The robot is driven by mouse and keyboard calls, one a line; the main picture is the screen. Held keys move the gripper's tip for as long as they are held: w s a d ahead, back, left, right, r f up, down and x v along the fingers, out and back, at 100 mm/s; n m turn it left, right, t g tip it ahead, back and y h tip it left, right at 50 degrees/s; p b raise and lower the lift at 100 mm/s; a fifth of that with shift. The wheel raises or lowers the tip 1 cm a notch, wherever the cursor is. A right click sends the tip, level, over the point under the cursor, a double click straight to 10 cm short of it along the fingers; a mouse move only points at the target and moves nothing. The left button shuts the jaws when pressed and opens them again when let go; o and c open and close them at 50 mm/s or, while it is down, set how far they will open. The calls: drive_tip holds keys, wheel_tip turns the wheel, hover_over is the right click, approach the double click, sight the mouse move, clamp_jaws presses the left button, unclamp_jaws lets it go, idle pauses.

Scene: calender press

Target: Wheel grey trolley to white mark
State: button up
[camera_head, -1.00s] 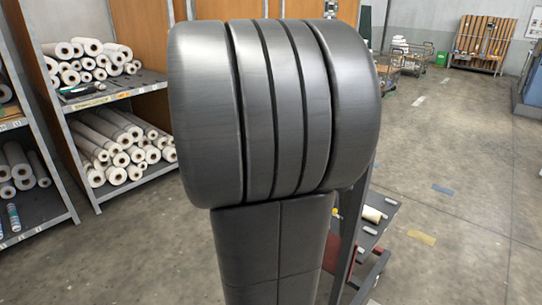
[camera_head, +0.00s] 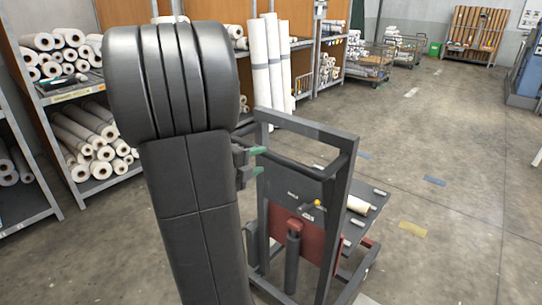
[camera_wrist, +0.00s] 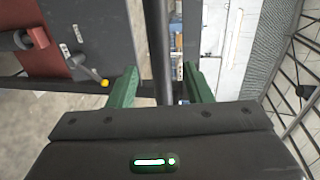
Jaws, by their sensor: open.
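The grey trolley (camera_head: 345,172) stands right of my arm in the head view, with a tall dark push frame, a red lower part and a dark platform. My gripper (camera_head: 256,161) is open, its green fingers pointing at the frame's left upright. In the wrist view a dark bar (camera_wrist: 157,45) runs between the two green fingers, with gaps on both sides; I cannot tell how deep it sits. A whitish floor mark (camera_head: 411,92) lies far back, and a pale patch (camera_head: 364,299) shows at the bottom edge. I cannot tell which is the task's mark.
Shelves with white rolls (camera_head: 87,150) stand at the left. A blue mark (camera_head: 434,181) and a yellow mark (camera_head: 413,229) lie on the floor right of the trolley. Other carts (camera_head: 366,66) stand at the back. The floor on the right is mostly clear.

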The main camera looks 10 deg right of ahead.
sight(268, 157)
drive_tip(key=x, duration=0.6)
drive_tip(key=shift+w+d+f, duration=0.15)
drive_tip(key=shift+w+d, duration=0.05)
drive_tip(key=shift+d, duration=0.1)
clamp_jaws()
